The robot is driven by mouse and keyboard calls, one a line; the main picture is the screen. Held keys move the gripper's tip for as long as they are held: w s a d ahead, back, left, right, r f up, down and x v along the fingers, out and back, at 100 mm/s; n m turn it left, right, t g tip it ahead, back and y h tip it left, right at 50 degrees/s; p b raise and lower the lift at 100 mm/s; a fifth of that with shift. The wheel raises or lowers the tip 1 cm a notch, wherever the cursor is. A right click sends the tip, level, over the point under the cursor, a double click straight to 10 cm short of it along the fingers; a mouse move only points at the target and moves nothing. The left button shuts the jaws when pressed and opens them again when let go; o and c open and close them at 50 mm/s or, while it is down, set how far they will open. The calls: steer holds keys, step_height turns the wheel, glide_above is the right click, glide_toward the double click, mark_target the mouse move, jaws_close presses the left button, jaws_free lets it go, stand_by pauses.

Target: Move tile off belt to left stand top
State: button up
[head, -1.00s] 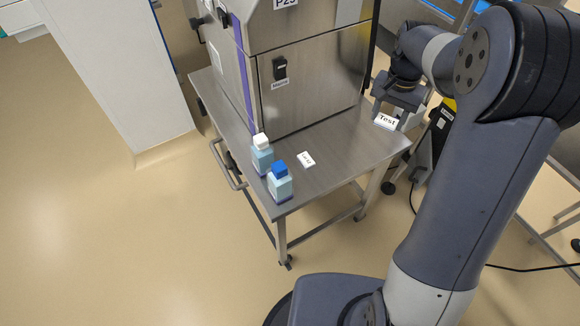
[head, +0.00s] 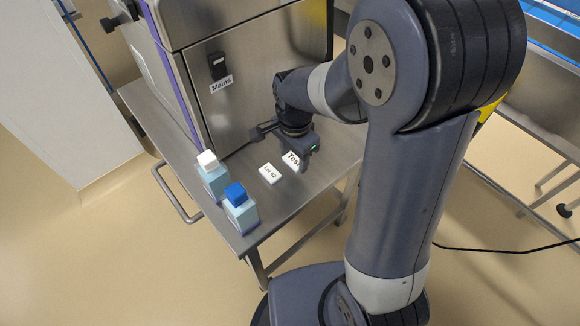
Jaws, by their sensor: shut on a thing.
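A white tile marked "Test" (head: 291,161) is in my gripper (head: 302,151), low over the steel stand top (head: 320,176), right of a second white tile. My gripper is shut on the Test tile and partly covers its right side. I cannot tell whether the tile touches the stand top. The second tile, marked "Lot 52" (head: 270,174), lies flat on the stand top, a small gap from the held one. The belt cannot be made out in this view.
A bottle with a white cap (head: 213,180) and one with a blue cap (head: 240,212) stand at the stand's front left. The steel machine cabinet (head: 250,80) rises right behind the tiles. Bare stand top shows to the right of my gripper.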

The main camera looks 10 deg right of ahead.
mark_target(294, 160)
steer(key=shift+f+b, duration=0.35)
steer(key=shift+f, duration=1.8)
steer(key=shift+f, duration=0.2)
steer(key=o, duration=1)
steer(key=shift+c, duration=0.2)
steer(key=shift+r, duration=0.1)
step_height(294, 160, up, 12)
steer(key=shift+r+p, duration=0.15)
steer(key=shift+p, duration=0.95)
